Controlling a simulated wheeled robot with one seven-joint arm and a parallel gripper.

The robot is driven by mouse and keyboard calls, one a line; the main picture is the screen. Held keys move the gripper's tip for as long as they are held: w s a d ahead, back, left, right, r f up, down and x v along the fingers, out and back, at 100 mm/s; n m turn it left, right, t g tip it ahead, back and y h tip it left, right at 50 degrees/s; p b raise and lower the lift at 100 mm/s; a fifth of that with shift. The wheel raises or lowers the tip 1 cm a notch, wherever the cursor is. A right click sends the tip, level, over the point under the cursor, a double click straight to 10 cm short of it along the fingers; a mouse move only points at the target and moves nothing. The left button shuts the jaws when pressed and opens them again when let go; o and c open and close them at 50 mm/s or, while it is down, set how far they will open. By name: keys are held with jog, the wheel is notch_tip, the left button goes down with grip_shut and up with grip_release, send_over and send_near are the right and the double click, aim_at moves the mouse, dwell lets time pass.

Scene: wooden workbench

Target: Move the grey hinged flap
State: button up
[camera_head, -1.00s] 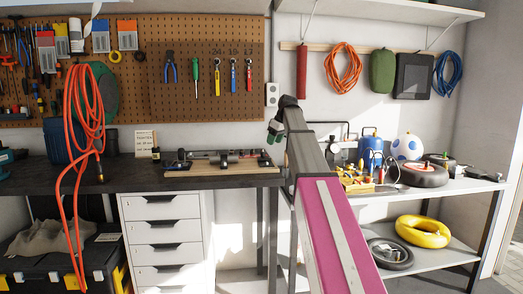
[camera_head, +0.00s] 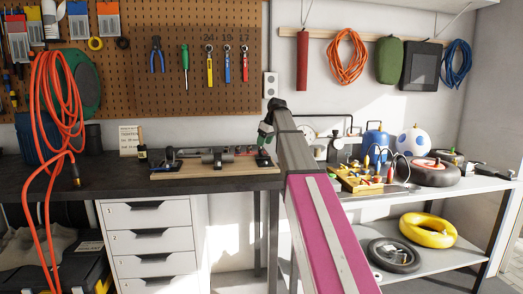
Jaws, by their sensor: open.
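A wooden board (camera_head: 222,173) lies on the dark workbench top near its right end. Grey metal fittings (camera_head: 215,157) are mounted along it; they are too small for me to tell which one is the grey hinged flap or how it is tilted. My gripper (camera_head: 263,141), dark with a bit of green, hangs at the far end of my arm, over or just beside the board's right end. It is open, but its fingers are small and I cannot see anything between them. Whether it touches the right-hand fitting is unclear.
The dark workbench (camera_head: 110,181) has white drawers (camera_head: 150,240) below. A small sign (camera_head: 128,140) and a bottle (camera_head: 142,151) stand left of the board. An orange cable (camera_head: 55,110) hangs further left. A metal shelf (camera_head: 432,262) at right holds a tool tray, tanks and tyres.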

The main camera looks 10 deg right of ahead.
aim_at(262, 153)
jog(key=shift+x, duration=2.25)
grip_shut()
